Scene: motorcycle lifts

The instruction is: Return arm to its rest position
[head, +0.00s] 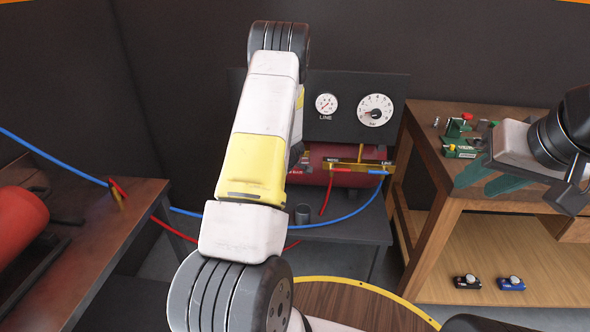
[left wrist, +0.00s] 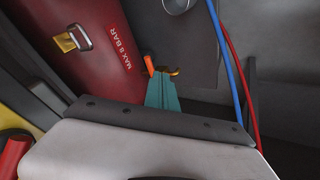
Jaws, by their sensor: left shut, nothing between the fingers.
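My left arm rises through the middle of the head view, with white and yellow links and dark joints. Its gripper is hidden there behind the arm. In the left wrist view my left gripper (left wrist: 163,93) shows as teal fingers shut together, with nothing between them. Just past their tips are a small orange part and a brass-coloured part, and I cannot tell whether they touch. A red tank (left wrist: 90,40) lies beyond, at the left. My right gripper (head: 482,181) is at the right of the head view, its teal fingers apart and empty in front of the wooden workbench (head: 437,170).
A panel with two gauges (head: 375,110) stands behind the red tank (head: 340,158) on a dark table (head: 345,229). Blue (head: 60,163) and red hoses cross at the left. A brown table (head: 90,245) carries a red cylinder (head: 20,222). Green-and-red tools (head: 460,135) sit on the workbench.

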